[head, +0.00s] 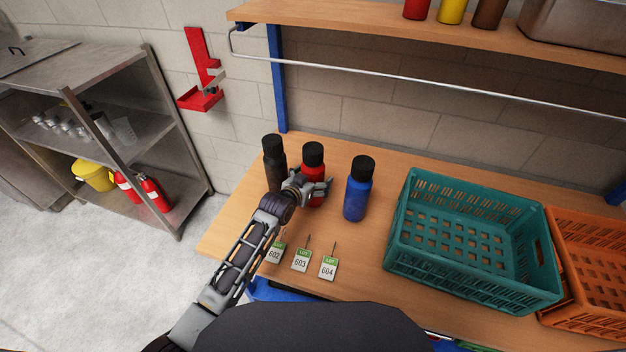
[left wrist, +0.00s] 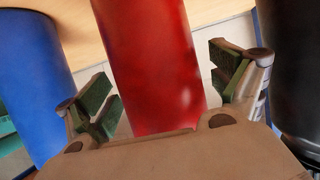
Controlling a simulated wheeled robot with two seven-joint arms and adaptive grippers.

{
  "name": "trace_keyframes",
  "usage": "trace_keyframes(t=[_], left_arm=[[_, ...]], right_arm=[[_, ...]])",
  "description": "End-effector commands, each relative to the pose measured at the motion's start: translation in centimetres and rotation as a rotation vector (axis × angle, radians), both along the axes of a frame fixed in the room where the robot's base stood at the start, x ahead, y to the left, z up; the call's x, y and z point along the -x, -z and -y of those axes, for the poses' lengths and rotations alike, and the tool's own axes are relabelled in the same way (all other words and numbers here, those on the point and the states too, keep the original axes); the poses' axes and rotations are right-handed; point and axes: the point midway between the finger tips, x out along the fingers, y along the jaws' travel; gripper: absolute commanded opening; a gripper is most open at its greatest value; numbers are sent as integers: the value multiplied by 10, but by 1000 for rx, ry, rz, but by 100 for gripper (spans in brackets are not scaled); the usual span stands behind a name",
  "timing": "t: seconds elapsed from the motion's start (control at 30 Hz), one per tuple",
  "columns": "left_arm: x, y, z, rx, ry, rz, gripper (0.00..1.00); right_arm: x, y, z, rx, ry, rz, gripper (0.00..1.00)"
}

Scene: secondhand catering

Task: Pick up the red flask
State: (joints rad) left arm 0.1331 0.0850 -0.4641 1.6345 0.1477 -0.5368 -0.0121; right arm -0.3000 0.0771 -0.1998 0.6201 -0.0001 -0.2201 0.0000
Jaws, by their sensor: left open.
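The red flask (head: 313,158) has a black cap and stands upright on the wooden table, between a black flask (head: 273,160) and a blue flask (head: 358,190). My left gripper (head: 316,188) is open at the red flask's lower body. In the left wrist view the red flask (left wrist: 150,60) rises between the two green-padded fingers of my left gripper (left wrist: 165,95), with gaps visible on both sides. The flask's lower part is partly hidden by the gripper in the head view. The right gripper is not in view.
Tags 602, 603 (head: 301,261) and 604 (head: 328,267) lie in front of the flasks. A teal crate (head: 470,288) and an orange crate (head: 590,312) fill the table's right side. A shelf (head: 440,40) and metal rail (head: 400,77) run above the table.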

Motion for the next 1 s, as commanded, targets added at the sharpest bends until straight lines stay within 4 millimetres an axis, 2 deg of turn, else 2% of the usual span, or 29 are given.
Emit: trace_keyframes(t=[0.27,0.73,1.0], left_arm=[[0,0,0,0,0,0,92],[0,0,0,0,0,0,32],[0,-2,0,1,0,3,32]], right_arm=[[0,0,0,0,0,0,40],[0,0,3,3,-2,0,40],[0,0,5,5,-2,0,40]])
